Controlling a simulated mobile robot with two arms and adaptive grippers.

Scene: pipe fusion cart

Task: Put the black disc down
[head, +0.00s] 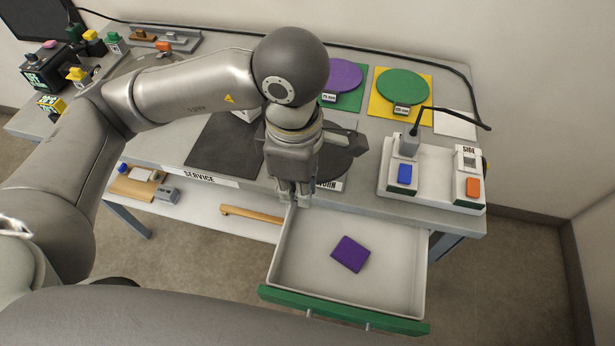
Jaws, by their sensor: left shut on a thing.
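The black disc (338,163) shows in the head view behind and to the right of my left gripper, low over the bench top above a label ending in "ORN". Much of the disc is hidden by the gripper. My left gripper (294,197) points down at the bench's front edge, by the back left corner of the open drawer. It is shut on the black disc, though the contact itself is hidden. I cannot tell whether the disc touches the bench. My right gripper is out of view.
The open drawer (421,270) holds a purple square (350,254). A dark mat (222,143) lies left, by the SERVICE label. Purple (343,76) and green (403,86) discs lie behind. A white switch box (430,173) stands right, with a black cable.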

